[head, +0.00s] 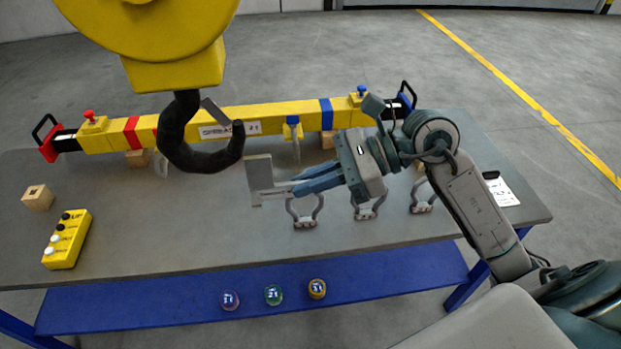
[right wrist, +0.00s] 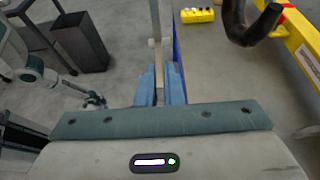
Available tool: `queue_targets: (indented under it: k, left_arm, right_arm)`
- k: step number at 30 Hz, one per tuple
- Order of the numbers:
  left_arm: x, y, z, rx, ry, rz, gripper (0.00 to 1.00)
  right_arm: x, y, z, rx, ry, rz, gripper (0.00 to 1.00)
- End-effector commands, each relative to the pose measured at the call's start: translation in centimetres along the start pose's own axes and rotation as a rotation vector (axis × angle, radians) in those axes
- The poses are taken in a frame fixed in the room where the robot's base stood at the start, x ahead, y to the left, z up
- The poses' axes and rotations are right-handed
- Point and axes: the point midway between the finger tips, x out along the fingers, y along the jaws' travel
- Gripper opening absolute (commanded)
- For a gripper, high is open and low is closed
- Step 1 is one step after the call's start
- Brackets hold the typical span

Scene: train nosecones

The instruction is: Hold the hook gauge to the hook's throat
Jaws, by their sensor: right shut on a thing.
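The black crane hook (head: 176,145) hangs below a yellow block (head: 175,65) at the upper left of the head view, with a grey latch plate (head: 214,112) across its opening. It also shows at the top right of the right wrist view (right wrist: 245,28). My right gripper (head: 296,187) is shut on the hook gauge (head: 258,180), a flat grey plate, and holds it upright above the table. The gauge is to the right of and nearer than the hook tip, apart from it. Part of my left arm seems to show in the right wrist view; its gripper is too small to read.
A yellow lifting beam (head: 270,119) lies across the table's back. Several shackles (head: 305,211) stand under my right arm. A yellow button box (head: 67,239) and wooden block (head: 38,197) are at left.

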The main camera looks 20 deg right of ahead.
Motion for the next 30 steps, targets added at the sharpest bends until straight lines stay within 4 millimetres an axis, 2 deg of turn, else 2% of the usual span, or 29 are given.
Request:
queue_targets:
  k: [6, 30]
  left_arm:
    - [1.1, 0.2, 0.2, 0.000, -0.001, 0.001, 0.00]
    - [1.8, 0.5, 0.3, -0.001, -0.001, 0.004, 0.00]
  right_arm:
    - [0.0, 0.0, -0.3, -0.002, 0.001, -0.002, 0.00]
    - [2.9, -5.6, 1.2, -0.001, -0.003, -0.002, 0.00]
